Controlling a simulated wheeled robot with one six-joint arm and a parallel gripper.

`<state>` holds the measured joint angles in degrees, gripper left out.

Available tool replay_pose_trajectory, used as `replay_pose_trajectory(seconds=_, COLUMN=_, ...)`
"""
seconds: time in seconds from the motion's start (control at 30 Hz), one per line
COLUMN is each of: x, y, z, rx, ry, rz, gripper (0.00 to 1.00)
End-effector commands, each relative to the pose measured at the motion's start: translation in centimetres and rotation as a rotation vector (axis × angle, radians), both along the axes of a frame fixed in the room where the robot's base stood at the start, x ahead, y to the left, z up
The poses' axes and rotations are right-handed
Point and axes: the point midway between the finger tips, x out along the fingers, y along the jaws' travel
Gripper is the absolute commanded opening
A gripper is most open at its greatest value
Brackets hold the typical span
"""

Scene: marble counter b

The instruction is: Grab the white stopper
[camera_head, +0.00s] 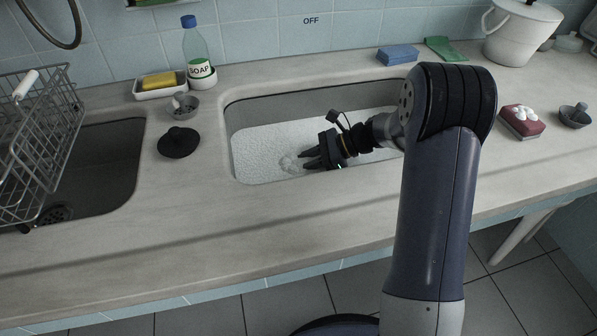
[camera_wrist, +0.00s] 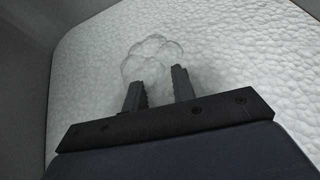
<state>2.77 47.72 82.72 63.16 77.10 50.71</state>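I cannot make out a clear white stopper. A pale clump of bubbles (camera_head: 290,163) lies in the foam of the right basin; it also shows in the wrist view (camera_wrist: 152,50) as translucent round bubbles just beyond and partly between my fingertips. Whether something lies under it is hidden. My gripper (camera_head: 306,160) is low in that basin, fingers pointing left towards the clump. In the wrist view my gripper (camera_wrist: 156,78) has its two fingers apart, with no solid object seen between them. A black stopper (camera_head: 179,143) lies on the counter left of the basin.
The right basin's foam (camera_head: 258,150) is bounded by its walls. A grey stopper (camera_head: 182,105), soap bottle (camera_head: 198,50) and yellow sponge dish (camera_head: 160,88) stand behind left. A wire rack (camera_head: 40,130) is far left. A red sponge (camera_head: 522,122) and grey stopper (camera_head: 575,115) are right.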

Motion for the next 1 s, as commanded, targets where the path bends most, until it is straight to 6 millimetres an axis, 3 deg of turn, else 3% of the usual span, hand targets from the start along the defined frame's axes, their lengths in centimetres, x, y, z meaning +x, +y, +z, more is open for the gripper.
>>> replay_pose_trajectory(seconds=0.3, x=0.0, y=0.0, z=0.0, rx=0.0, ry=0.0, rz=0.0, gripper=0.0)
replay_pose_trajectory(seconds=0.57, x=0.0, y=0.0, z=0.6, rx=0.0, ry=-0.001, rz=0.0, gripper=0.0)
replay_pose_trajectory(seconds=1.0, x=0.1, y=0.0, z=8.6, rx=0.0, ry=-0.004, rz=0.0, gripper=0.0)
